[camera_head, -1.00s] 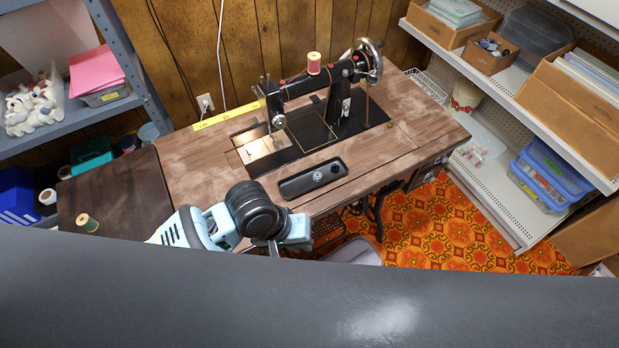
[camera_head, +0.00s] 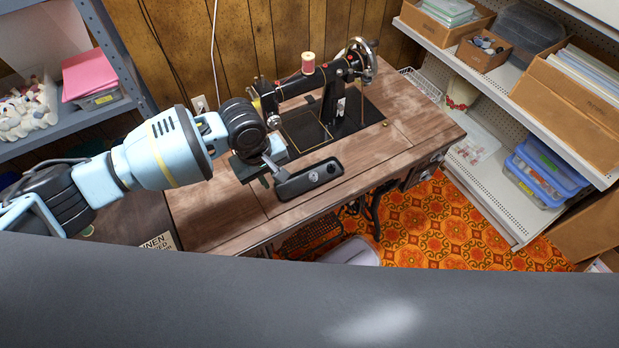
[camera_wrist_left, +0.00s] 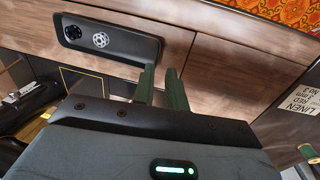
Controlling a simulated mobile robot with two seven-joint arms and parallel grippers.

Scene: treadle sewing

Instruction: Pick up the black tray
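The black tray (camera_head: 312,181) is long and narrow with rounded ends. It lies flat on the wooden sewing table near its front edge, with two small round pieces on it. In the left wrist view the tray (camera_wrist_left: 122,46) shows at the upper left. My left gripper (camera_head: 272,174) is over the table at the tray's left end. In the left wrist view its two green fingers (camera_wrist_left: 160,72) stand a little apart, with nothing seen between them. Their tips look close to the tray's end; I cannot tell whether they touch it. My right gripper is not in view.
The black sewing machine (camera_head: 335,85) stands behind the tray, with a pink thread spool (camera_head: 308,63) on top. A label reading LINEN (camera_wrist_left: 299,105) lies on the darker wood beside the table. The tabletop to the tray's right is clear.

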